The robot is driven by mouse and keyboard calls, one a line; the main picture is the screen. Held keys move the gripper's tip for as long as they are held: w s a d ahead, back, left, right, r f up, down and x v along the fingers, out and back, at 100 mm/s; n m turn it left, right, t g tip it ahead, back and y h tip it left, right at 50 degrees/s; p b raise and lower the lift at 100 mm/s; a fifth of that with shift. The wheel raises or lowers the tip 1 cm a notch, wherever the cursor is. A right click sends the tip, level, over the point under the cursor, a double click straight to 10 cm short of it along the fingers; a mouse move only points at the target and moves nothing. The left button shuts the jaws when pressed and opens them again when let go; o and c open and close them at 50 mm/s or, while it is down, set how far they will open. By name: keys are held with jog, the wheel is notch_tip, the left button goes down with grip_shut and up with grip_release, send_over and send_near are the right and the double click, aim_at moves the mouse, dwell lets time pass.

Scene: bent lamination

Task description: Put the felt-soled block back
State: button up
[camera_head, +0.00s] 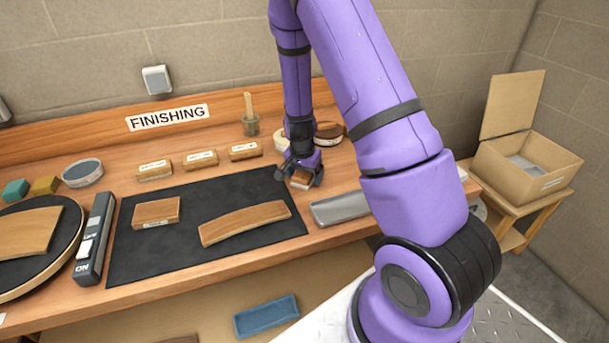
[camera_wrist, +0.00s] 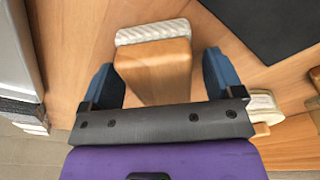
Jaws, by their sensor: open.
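A small wooden block (camera_wrist: 158,72) with a white, ribbed sole (camera_wrist: 152,32) is between my gripper's fingers in the wrist view, with a small gap visible on each side. It also shows in the head view (camera_head: 301,181), on the bench right of the black mat (camera_head: 255,185). My gripper (camera_head: 300,178) is open and reaches down around this block; its blue fingers (camera_wrist: 163,82) flank it in the wrist view. The block's underside is hidden.
A curved wooden piece (camera_head: 245,222) and a brown block (camera_head: 157,212) lie on the mat. Three labelled blocks (camera_head: 200,160) stand behind it.

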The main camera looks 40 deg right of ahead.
notch_tip(320, 180, up, 12)
jog(key=a, duration=0.2)
notch_tip(320, 180, up, 10)
jog(key=n+t+y, duration=0.1)
jog(key=n, duration=0.2)
send_over(302, 174)
jog(key=s+a, duration=0.4)
jog(key=s+a+r+n+t, duration=0.1)
jog(key=s+a+r+n, duration=0.2)
jog(key=s+r, duration=0.5)
jog(key=s+a+r+n+t, duration=0.2)
jog(key=s+a+r+n, duration=0.2)
jog(key=s, duration=0.9)
notch_tip(302, 174, up, 5)
jog(key=shift+s+a+f+n+t, duration=0.2)
jog(key=shift+s+a+n+t, duration=0.15)
jog(key=shift+n, duration=0.75)
